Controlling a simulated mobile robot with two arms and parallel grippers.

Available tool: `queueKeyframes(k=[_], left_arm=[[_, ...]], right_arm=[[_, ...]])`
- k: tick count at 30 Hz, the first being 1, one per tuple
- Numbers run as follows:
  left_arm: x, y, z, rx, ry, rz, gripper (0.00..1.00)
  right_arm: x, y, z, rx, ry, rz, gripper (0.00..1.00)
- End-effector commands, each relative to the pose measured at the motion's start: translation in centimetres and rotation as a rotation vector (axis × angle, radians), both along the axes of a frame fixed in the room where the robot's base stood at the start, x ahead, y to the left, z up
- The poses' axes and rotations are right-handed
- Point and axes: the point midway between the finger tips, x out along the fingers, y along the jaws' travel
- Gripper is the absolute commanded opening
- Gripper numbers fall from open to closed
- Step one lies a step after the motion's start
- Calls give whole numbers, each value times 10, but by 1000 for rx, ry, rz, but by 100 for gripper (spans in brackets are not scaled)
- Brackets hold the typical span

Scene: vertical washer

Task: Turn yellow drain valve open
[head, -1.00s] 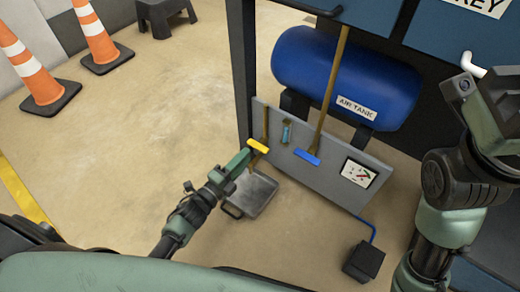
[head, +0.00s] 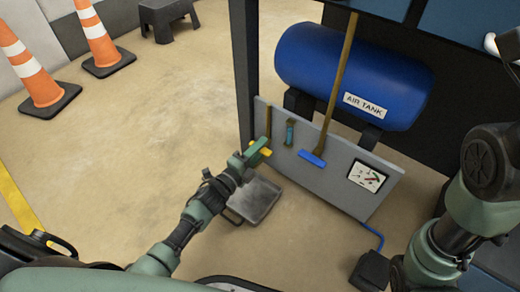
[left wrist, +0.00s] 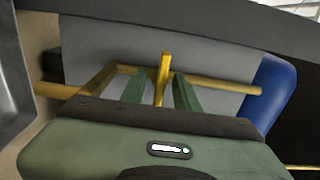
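The yellow drain valve handle (head: 267,151) is at the left end of the grey panel, below a thin brass pipe (head: 269,120). My left gripper (head: 258,147) is at this handle and partly covers it in the head view. In the left wrist view, the two green fingers (left wrist: 160,92) are apart, with the yellow handle (left wrist: 164,72) standing between them. Narrow gaps show on both sides of it, so the fingers do not look closed on it. My right arm shows at the right edge of the head view, but its gripper is out of the picture.
A blue valve handle (head: 311,158) on a longer brass pipe, a gauge (head: 366,176) and the grey panel (head: 335,185) are close by. The blue air tank (head: 340,75) is behind. A grey tray (head: 262,202) lies on the floor below. Open floor is at left, with cones (head: 35,75) beyond.

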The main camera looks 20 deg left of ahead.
Motion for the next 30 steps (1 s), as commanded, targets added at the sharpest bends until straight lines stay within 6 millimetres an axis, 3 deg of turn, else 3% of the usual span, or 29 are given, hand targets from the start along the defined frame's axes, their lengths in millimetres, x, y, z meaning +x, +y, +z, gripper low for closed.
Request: queueKeyframes(k=[3, 6, 20, 30], left_arm=[[0, 0, 0, 0, 1, 0, 28], [0, 0, 0, 0, 1, 0, 0], [-1, 0, 1, -64, 26, 1, 0], [-1, 1, 2, -308, 115, 2, 0]], right_arm=[[0, 0, 0, 0, 0, 0, 36], [0, 0, 0, 0, 0, 0, 36], [1, -1, 5, 3, -1, 3, 36], [27, -2, -3, 3, 83, 2, 36]])
